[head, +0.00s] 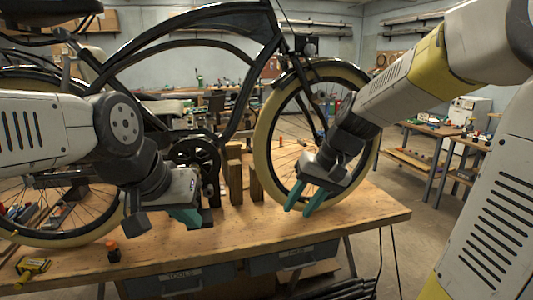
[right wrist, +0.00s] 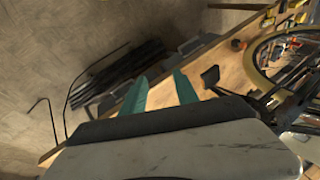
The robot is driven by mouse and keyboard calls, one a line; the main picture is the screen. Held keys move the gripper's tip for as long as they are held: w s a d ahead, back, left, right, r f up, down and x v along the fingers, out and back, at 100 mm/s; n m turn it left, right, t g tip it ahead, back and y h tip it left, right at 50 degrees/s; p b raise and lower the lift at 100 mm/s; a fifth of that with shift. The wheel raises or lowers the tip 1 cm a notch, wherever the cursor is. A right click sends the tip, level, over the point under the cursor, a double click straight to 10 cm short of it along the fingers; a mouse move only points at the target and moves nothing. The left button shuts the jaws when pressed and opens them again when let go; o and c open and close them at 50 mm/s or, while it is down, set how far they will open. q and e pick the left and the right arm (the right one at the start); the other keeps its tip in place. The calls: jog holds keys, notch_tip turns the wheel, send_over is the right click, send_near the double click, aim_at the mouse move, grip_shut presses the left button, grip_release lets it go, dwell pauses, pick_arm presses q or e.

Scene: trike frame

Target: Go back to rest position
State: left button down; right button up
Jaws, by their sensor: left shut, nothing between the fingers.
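My left gripper (head: 193,216) is shut and empty, its teal fingers together above the workbench in front of the bike's crank. My right gripper (head: 303,199) is open and empty, its teal fingers apart and pointing down beside the front wheel. In the right wrist view the right gripper (right wrist: 160,92) has clear space between its two fingers, over the bench edge. A black bike frame (head: 190,22) stands on the workbench (head: 345,215). My right arm partly covers the front wheel (head: 262,140), and my left arm partly covers the rear wheel (head: 70,238).
Wooden blocks (head: 235,180) stand under the frame. A yellow tool (head: 31,268) and a small orange-black item (head: 113,251) lie at the bench's front left. Drawers hang under the front edge. Another table (head: 440,130) stands at the right. The bench's front right is clear.

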jog(key=s+d+r+t+h, duration=0.2)
jog(key=s+d+r+t, duration=0.2)
jog(key=s, duration=0.7)
jog(key=shift+s+d+r+h, duration=0.2)
jog(key=shift+s+d+h, duration=0.1)
jog(key=shift+d, duration=0.8)
